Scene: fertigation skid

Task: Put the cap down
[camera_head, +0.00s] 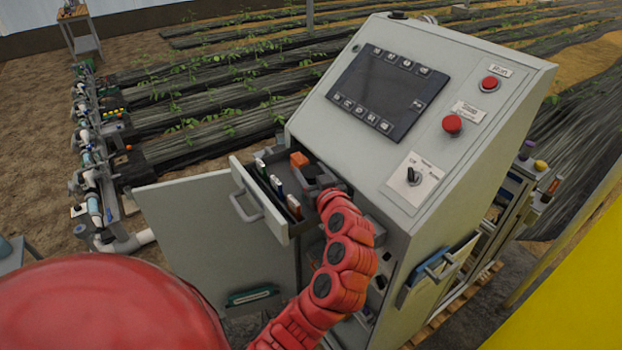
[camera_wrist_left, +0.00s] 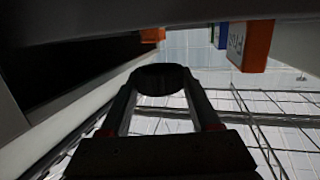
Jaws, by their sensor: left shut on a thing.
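A dark round cap (camera_wrist_left: 162,77) sits between the two fingertips of my left gripper (camera_wrist_left: 164,92) in the left wrist view. In the head view, my left gripper (camera_head: 316,186) is at the right end of the open drawer (camera_head: 246,191) of the grey cabinet. It is low, at or just over the drawer's edge. I cannot tell whether the cap touches the drawer. The gripper hides the cap in the head view. My right gripper is not in view.
The drawer holds several upright coloured boxes and an orange block (camera_head: 299,159). An orange box (camera_wrist_left: 256,46) also shows close by in the wrist view. The cabinet's sloping panel (camera_head: 410,110) rises right behind the gripper. An open door (camera_head: 215,230) stands below the drawer.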

